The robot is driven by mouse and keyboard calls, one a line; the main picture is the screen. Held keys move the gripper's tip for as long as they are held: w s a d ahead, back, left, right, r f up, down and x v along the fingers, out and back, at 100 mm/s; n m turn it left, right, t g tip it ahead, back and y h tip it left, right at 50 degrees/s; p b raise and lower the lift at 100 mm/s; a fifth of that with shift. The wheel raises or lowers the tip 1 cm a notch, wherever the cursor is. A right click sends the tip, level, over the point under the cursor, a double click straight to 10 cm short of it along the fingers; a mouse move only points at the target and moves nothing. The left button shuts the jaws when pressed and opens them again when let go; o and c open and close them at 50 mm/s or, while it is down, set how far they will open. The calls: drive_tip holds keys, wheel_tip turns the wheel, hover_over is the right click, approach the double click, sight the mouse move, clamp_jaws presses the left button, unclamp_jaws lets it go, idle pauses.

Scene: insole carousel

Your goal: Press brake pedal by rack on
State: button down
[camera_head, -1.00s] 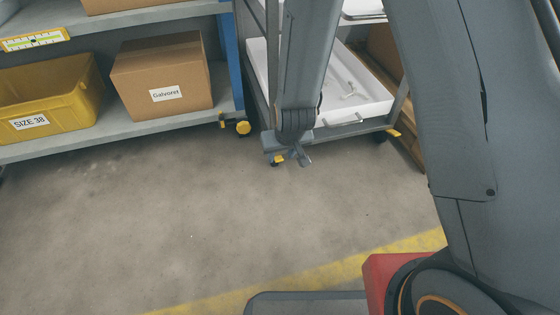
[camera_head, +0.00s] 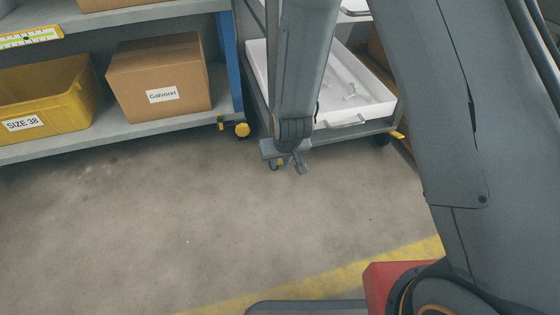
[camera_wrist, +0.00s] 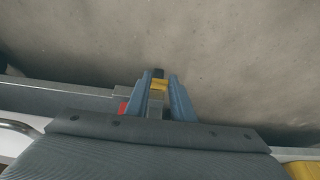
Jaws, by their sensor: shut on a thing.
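My gripper (camera_head: 290,163) is low at the front left corner of the grey wheeled rack (camera_head: 362,131), just above the floor. A small yellow brake pedal (camera_head: 280,161) shows there, partly hidden by my gripper. In the wrist view the two blue-grey fingers of my gripper (camera_wrist: 160,90) stand on either side of the yellow pedal (camera_wrist: 159,85) and are shut on it. A dark tip sticks out past it. How far the pedal is pressed cannot be told.
Another yellow pedal (camera_head: 398,135) is at the rack's right corner. A white tray (camera_head: 375,113) sits on the rack. To the left is a shelf (camera_head: 170,128) with a carton (camera_head: 160,80) and a yellow bin (camera_head: 40,100). The floor in front is clear.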

drive_tip(key=shift+s, duration=0.1)
drive_tip(key=f+t, duration=0.1)
drive_tip(key=f+t+y+p, duration=0.1)
drive_tip(key=t, duration=0.1)
drive_tip(key=s+f+t, duration=0.1)
drive_tip(key=t, duration=0.1)
drive_tip(key=shift+s+d+f+p, duration=0.15)
drive_tip(key=shift+f+p, duration=0.1)
drive_tip(key=shift+p, duration=0.15)
drive_tip(key=shift+f+t+y, duration=0.5)
drive_tip(key=shift+f+t, duration=0.05)
drive_tip(key=shift+t, duration=0.45)
drive_tip(key=c, duration=1.5)
unclamp_jaws()
